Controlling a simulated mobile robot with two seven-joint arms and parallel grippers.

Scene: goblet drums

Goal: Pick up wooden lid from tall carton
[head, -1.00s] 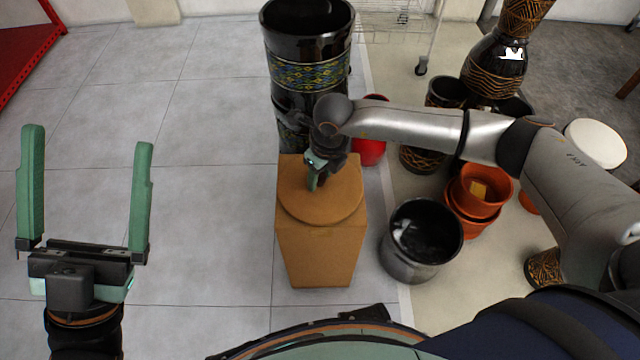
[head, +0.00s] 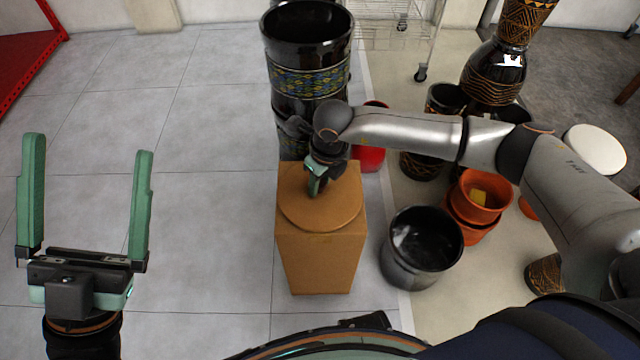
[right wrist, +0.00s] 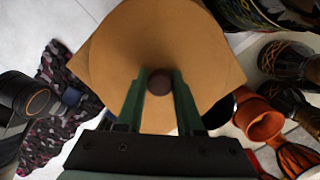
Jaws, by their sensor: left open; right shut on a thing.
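The round wooden lid (head: 322,208) lies on top of the tall brown carton (head: 320,262) in the middle of the head view. The lid also shows in the right wrist view (right wrist: 160,40), with a dark round knob (right wrist: 160,84) at its centre. My right gripper (head: 315,186) comes down over the lid and is shut on the knob, its green fingers on either side of it in the right wrist view. In the head view the knob is hidden by the gripper. My left gripper (head: 88,200) is open and empty at the left, well away from the carton.
A tall black patterned drum (head: 308,60) stands just behind the carton. A glossy black pot (head: 422,245) stands close to its right, with stacked orange pots (head: 478,200) beyond. A red pot (head: 370,155) is behind right. The tiled floor left of the carton is clear.

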